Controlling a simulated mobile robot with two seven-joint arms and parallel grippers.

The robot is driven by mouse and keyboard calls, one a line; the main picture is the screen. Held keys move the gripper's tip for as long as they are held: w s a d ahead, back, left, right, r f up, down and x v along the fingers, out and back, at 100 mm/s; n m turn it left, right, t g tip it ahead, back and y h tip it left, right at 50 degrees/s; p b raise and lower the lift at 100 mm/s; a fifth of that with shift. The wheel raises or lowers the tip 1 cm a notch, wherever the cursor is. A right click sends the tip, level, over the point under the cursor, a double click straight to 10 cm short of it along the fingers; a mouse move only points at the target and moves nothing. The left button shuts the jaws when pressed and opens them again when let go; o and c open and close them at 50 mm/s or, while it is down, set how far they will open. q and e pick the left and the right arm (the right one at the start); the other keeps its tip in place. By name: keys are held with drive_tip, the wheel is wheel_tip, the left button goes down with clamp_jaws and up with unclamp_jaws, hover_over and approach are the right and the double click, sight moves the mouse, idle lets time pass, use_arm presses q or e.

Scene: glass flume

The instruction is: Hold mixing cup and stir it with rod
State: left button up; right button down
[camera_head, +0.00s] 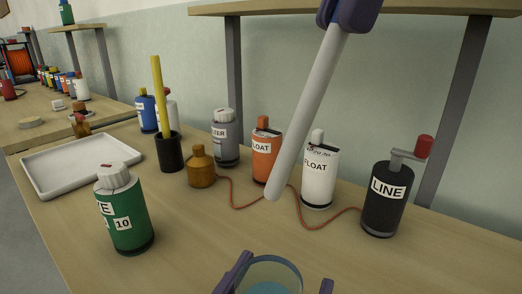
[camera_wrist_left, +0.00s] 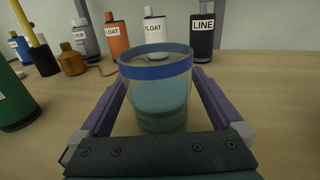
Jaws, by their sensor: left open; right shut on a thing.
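The mixing cup (camera_head: 268,275), clear with a blue rim band and bluish liquid, stands on the table at the bottom of the head view, its lower part cut off. It also shows in the left wrist view (camera_wrist_left: 155,95). My left gripper (camera_head: 280,284) is open, with one purple finger on each side of the cup; in the left wrist view (camera_wrist_left: 158,108) both fingers flank it. My right gripper (camera_head: 348,12) is shut on the top of the pale grey rod (camera_head: 308,110). The rod slants down to the left, its lower tip in the air above and behind the cup.
A green bottle (camera_head: 125,215) stands to the left, before a white tray (camera_head: 65,165). Behind are a black holder (camera_head: 169,152) with a yellow stick, an amber bottle (camera_head: 200,168), and grey, orange, white and black bottles. A thin orange cord (camera_head: 240,206) lies before them. A shelf stands behind.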

use_arm(q)
drive_tip(key=shift+w, duration=0.15)
drive_tip(key=c, duration=1.5)
use_arm(e)
drive_tip(key=shift+x, duration=1.25)
drive_tip(key=shift+w+a+f+h, duration=0.15)
drive_tip(key=shift+f+h, duration=0.15)
drive_tip(key=shift+f, duration=0.15)
wheel_tip(320, 180, down, 12)
